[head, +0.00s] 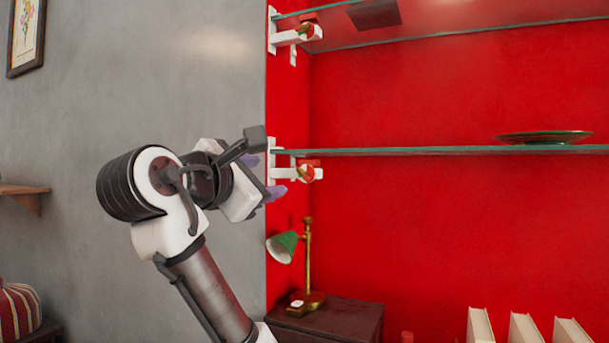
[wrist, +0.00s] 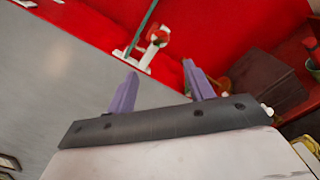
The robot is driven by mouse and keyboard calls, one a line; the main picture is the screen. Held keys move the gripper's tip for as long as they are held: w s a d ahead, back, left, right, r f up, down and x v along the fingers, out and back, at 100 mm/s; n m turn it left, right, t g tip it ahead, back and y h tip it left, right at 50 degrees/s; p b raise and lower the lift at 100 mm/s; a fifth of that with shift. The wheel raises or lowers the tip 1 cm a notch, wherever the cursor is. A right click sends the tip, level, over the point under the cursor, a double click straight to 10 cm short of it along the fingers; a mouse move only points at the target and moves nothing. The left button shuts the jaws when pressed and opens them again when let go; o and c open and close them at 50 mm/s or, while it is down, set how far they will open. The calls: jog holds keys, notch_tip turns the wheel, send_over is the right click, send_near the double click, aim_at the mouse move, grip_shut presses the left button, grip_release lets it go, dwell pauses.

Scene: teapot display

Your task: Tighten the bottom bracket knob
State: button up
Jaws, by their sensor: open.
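The bottom bracket is white and holds the lower glass shelf (head: 440,151) at the left edge of the red wall. Its red knob (head: 306,173) faces outward in the head view. In the wrist view the knob (wrist: 160,38) shows beyond the fingertips, roughly centred between them, with the white bracket (wrist: 135,58) beside it. My gripper (head: 270,176) is open, its two purple fingers apart and nothing between them. It is left of the knob in the head view. The fingers (wrist: 160,68) are apart from the knob in the wrist view.
An upper bracket (head: 290,38) with a similar knob holds a higher glass shelf. A dark plate (head: 545,137) stands on the lower shelf. A green-shaded brass lamp (head: 308,255) stands on a dark cabinet (head: 335,322) below. Several white books are at lower right.

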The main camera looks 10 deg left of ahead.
aim_at(302, 174)
jog(key=w+d+p, duration=0.1)
jog(key=w+p, duration=0.2)
jog(key=w, duration=0.1)
jog(key=w+p, duration=0.3)
jog(key=w, duration=0.1)
jog(key=w+d+p, duration=0.1)
jog(key=w+p, duration=0.2)
jog(key=w, duration=0.2)
jog(key=shift+w+d+p, duration=0.1)
jog(key=shift+d+p, duration=0.2)
jog(key=c, duration=1)
